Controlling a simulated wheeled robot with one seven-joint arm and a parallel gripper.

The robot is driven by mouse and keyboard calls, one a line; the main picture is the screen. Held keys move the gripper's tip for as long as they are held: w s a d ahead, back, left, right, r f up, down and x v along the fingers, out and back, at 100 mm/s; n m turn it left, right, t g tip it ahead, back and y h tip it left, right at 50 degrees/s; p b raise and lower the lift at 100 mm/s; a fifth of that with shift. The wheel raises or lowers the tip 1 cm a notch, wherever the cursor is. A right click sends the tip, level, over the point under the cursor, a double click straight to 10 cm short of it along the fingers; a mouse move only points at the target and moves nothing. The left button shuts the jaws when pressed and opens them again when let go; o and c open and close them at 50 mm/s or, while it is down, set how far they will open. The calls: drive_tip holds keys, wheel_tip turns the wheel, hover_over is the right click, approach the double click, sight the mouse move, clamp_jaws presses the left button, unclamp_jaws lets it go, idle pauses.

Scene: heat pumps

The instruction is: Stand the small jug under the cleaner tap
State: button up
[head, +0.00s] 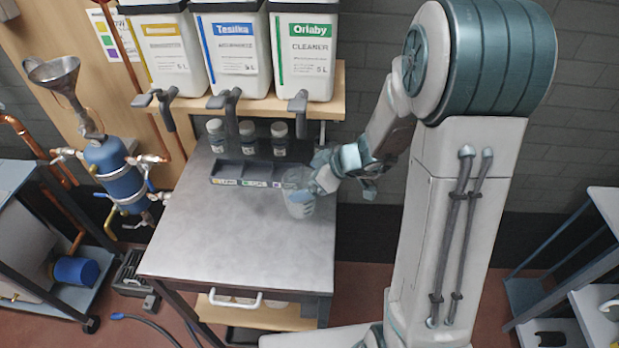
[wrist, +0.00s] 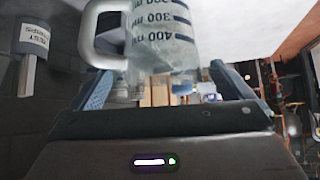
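The clear small jug (head: 299,207) is upright near the right edge of the grey worktop, beside the dark tray. In the wrist view the jug (wrist: 165,50) appears upside down, with dark ml marks and its handle at left. My gripper (head: 308,190) is at the jug, reaching in from the right. In the wrist view its blue fingers (wrist: 160,78) stand apart on either side of the jug, with gaps showing. Whether the jug's base touches the worktop is unclear. The cleaner tap (head: 298,103) hangs below the white, green-labelled Orlaby cleaner container (head: 310,50), behind the jug.
Two other containers (head: 237,50) with taps (head: 226,100) stand left on the wooden shelf (head: 330,100). The front of the worktop (head: 220,240) is clear. A blue vessel with pipes (head: 118,172) is at left.

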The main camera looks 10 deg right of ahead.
drive_tip(key=b+v, duration=0.2)
drive_tip(key=v, duration=1.2)
